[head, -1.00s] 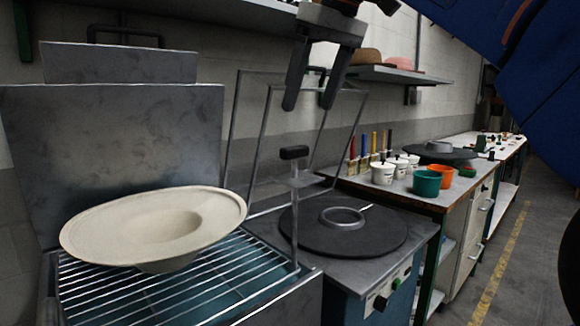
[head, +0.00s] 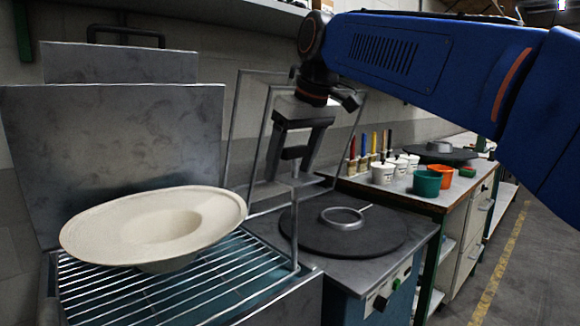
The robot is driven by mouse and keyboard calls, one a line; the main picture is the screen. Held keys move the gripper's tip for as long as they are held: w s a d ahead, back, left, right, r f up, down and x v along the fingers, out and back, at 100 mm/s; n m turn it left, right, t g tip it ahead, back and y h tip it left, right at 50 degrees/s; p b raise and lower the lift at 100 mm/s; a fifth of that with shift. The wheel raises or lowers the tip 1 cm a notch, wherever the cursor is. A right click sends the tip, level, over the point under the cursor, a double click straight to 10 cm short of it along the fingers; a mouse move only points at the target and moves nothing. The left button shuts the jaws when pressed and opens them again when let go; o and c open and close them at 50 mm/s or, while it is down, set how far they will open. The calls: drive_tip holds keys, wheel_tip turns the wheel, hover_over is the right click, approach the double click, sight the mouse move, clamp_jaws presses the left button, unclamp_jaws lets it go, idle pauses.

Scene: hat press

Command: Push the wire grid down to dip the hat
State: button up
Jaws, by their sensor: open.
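The cream felt hat (head: 165,225) lies brim-up on the wire grid (head: 215,285), crown pointing down between the bars, slightly tilted. The grid sits over a metal tank with bluish water beneath the bars. A metal upright rod (head: 294,228) rises from the grid's right corner, with a small plate and a dark knob (head: 293,153) at its top. My gripper (head: 290,174) points down and is open, with its two fingers on either side of the knob in the picture. Whether they touch the knob cannot be told.
A dark round hot plate with a metal ring (head: 343,217) stands right of the tank. Thin metal frames (head: 240,130) rise behind the gripper. The bench at right holds white cups (head: 383,173), a green cup (head: 427,183) and an orange cup (head: 444,176).

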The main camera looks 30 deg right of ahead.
drive_tip(key=shift+w+f, duration=0.1)
drive_tip(key=shift+f, duration=0.2)
drive_tip(key=shift+c, duration=0.6)
